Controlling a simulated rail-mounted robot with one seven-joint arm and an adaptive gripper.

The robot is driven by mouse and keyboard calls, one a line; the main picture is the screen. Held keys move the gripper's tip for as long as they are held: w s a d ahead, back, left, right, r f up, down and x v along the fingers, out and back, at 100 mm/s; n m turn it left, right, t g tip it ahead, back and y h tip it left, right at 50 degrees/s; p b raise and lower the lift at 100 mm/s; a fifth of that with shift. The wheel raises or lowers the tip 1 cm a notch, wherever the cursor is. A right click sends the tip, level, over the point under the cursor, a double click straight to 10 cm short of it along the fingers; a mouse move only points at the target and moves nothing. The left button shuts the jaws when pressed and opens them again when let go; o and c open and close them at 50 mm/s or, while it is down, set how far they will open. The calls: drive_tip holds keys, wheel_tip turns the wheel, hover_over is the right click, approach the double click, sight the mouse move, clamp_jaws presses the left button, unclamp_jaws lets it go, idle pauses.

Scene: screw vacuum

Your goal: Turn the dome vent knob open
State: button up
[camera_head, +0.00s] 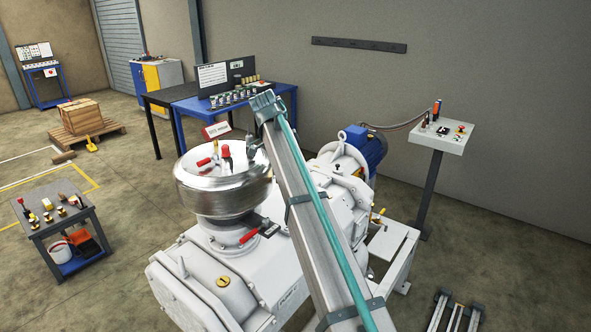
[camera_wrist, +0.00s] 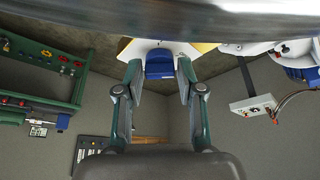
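The shiny metal dome (camera_head: 222,188) sits on the white pump body. On its top are a red upright knob (camera_head: 226,151) on a dark stem and a short red lever (camera_head: 203,162) to its left. I cannot tell for sure which is the vent knob. My gripper (camera_wrist: 160,72) is open in the wrist view, with nothing held between its two fingers. In the head view it is mostly hidden by my arm, near the dome's right edge. The dome's curved metal (camera_wrist: 170,8) fills the top of the wrist view; neither red part shows there.
A red lever valve (camera_head: 250,235) sits below the dome. A blue motor (camera_head: 368,148) and a control panel (camera_head: 440,135) stand to the right. A blue workbench (camera_head: 215,100) is behind. A small tool cart (camera_head: 62,215) stands at left, with open floor between it and the pump.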

drive_tip(key=shift+o, duration=1)
